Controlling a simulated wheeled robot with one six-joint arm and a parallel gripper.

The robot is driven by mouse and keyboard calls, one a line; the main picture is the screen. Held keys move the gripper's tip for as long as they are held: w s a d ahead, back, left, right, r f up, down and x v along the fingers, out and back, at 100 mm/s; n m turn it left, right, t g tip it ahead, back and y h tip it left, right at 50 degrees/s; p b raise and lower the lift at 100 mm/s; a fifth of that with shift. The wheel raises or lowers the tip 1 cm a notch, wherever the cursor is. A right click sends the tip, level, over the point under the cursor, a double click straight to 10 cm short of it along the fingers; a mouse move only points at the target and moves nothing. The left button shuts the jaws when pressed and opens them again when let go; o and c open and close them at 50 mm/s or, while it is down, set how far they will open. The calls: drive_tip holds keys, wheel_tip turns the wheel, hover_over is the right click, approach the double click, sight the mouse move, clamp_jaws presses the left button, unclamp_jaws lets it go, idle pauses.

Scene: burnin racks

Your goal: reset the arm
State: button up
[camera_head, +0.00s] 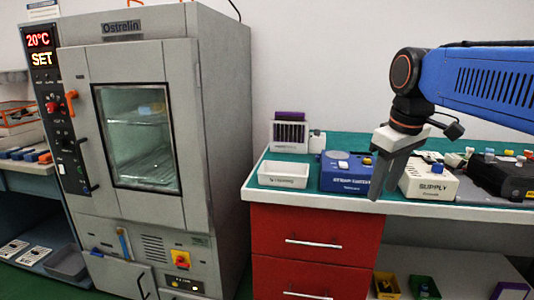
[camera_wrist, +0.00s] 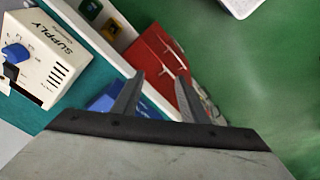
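My gripper (camera_head: 384,190) hangs from the blue arm at the right of the head view, fingers pointing down in front of the bench's front edge. In the wrist view my gripper (camera_wrist: 158,88) shows two grey fingers spread apart with nothing between them. The red drawers of the bench (camera_wrist: 150,58) lie beyond the fingertips there. My arm (camera_head: 480,85) is bent and reaches in from the right edge.
A grey oven (camera_head: 150,235) with a "20°C SET" display stands at left, its door shut. The green-topped bench (camera_head: 258,187) holds a white tray (camera_head: 284,182), a blue box (camera_head: 340,182) and a cream SUPPLY box (camera_head: 445,190). Small bins (camera_head: 388,292) sit on the lower shelf.

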drive_tip(key=s+d+f+m+t, duration=0.2)
drive_tip(key=s+f+m, duration=0.4)
drive_tip(key=s+f, duration=1)
wheel_tip(320, 180, down, 4)
drive_tip(key=shift+s+d+f, duration=0.15)
drive_tip(key=shift+s, duration=0.05)
